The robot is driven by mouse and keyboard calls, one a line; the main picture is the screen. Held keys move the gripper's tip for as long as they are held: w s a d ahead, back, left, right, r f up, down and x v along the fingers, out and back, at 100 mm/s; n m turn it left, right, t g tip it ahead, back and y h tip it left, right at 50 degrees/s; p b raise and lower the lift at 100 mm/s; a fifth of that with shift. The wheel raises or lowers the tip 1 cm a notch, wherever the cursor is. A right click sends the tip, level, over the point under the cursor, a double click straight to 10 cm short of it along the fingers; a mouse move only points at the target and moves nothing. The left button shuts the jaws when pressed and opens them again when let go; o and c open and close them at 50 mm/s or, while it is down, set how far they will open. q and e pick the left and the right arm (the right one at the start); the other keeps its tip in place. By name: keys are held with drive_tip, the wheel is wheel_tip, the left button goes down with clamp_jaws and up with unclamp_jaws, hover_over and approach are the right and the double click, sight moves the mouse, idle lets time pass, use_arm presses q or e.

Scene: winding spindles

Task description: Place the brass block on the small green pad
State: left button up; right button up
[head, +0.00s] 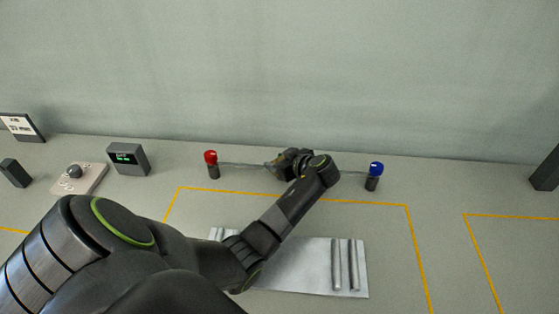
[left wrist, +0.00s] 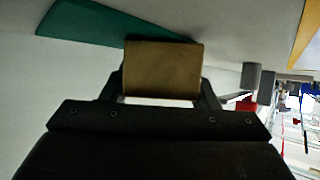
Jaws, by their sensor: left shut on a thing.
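My left gripper (head: 276,164) reaches out to the back of the marked area in the head view. In the left wrist view it is shut on the brass block (left wrist: 162,68), with one finger on each side. The green pad (left wrist: 95,22) shows behind the block in the left wrist view, and the block covers part of its edge. I cannot tell whether block and pad touch. In the head view I cannot make out the pad, and my wrist hides most of the block. My right gripper is in neither view.
A red-topped post (head: 211,164) and a blue-topped post (head: 374,176) stand either side of my left gripper, with a thin rod between them. A pale plate with metal bars (head: 315,266) lies in front. A display box (head: 128,158) stands left.

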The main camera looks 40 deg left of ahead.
use_arm(q)
drive_tip(key=o, duration=1)
drive_tip(key=shift+c, duration=0.2)
drive_tip(key=shift+r, duration=0.15)
drive_tip(key=b+v, duration=0.1)
drive_tip(key=v, duration=0.9)
drive_tip(key=shift+d, duration=0.35)
drive_tip(key=shift+s+d+r, duration=0.2)
drive_tip(key=shift+d+r, duration=0.1)
drive_tip(key=shift+d, duration=0.25)
